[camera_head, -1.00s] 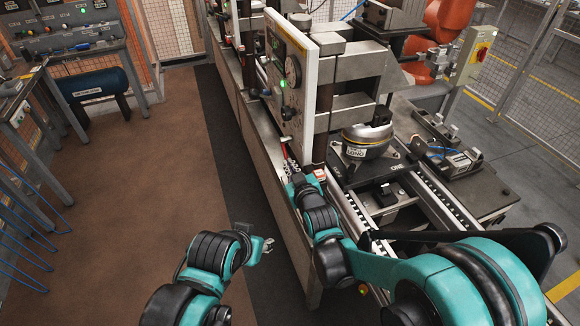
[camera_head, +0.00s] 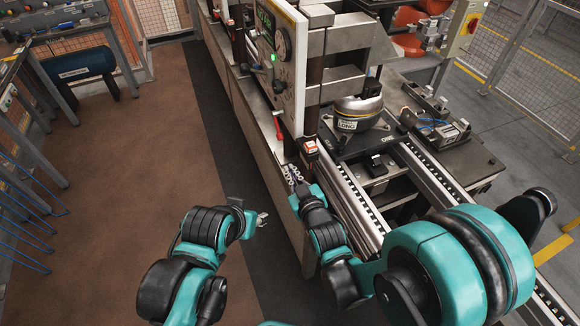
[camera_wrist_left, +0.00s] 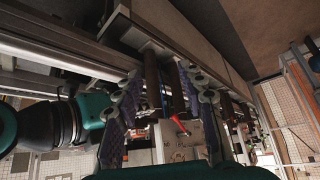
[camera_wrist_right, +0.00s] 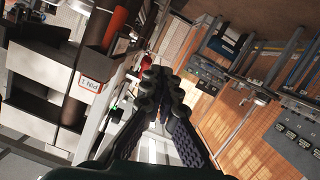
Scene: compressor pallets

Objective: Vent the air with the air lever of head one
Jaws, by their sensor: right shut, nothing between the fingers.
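A red lever (camera_head: 278,125) hangs at the lower edge of the white gauge panel (camera_head: 299,62) of the nearest press head. It also shows in the left wrist view (camera_wrist_left: 180,125). My right gripper (camera_head: 287,172) is shut and empty, below and nearer than the lever, with a visible gap between them. Its fingertips meet in the right wrist view (camera_wrist_right: 160,76). My left gripper (camera_head: 262,218) hangs over the floor left of the line, lower than the lever. Its fingers stand apart in the left wrist view (camera_wrist_left: 166,75), with nothing between them.
A red-and-white labelled block (camera_head: 310,146) stands at the conveyor edge, close right of my right gripper. A silver compressor (camera_head: 358,112) sits on its pallet under the head. Conveyor rails (camera_head: 425,168) run along the right. The brown floor (camera_head: 130,180) on the left is clear.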

